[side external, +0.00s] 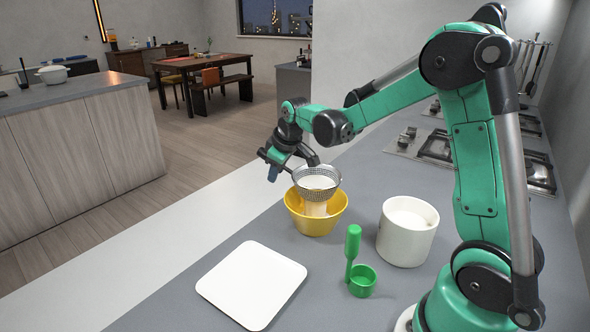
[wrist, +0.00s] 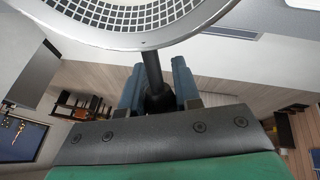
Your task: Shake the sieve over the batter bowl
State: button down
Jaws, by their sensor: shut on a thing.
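The metal mesh sieve (side external: 317,182) is above the yellow batter bowl (side external: 316,222). White powder lies in the sieve, and a pale column shows between the sieve and the bowl. My gripper (side external: 276,168) is left of the bowl and is shut on the sieve's dark handle. In the wrist view the handle stands between the two blue fingers of my gripper (wrist: 158,88), with the sieve's rim and mesh (wrist: 125,14) beyond them. The bowl's contents are mostly hidden by the sieve and the pale column.
A white canister (side external: 407,245) of white powder stands right of the bowl. A green scoop (side external: 361,279) with an upright handle stands in front. A white square tray (side external: 251,285) lies at the front left. The stove (side external: 437,148) is behind at right.

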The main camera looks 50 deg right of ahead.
jog(key=shift+s+a, duration=0.2)
jog(key=shift+a, duration=0.5)
jog(key=shift+w+d, duration=0.2)
jog(key=shift+d, duration=0.4)
jog(key=shift+w+d, duration=0.15)
jog(key=shift+d, duration=0.4)
jog(key=shift+s+a, duration=0.2)
jog(key=shift+a, duration=0.4)
jog(key=shift+s+a, duration=0.15)
jog(key=shift+a, duration=0.4)
jog(key=shift+w+d, duration=0.2)
jog(key=shift+d, duration=0.4)
jog(key=shift+w+d, duration=0.15)
jog(key=shift+d, duration=0.4)
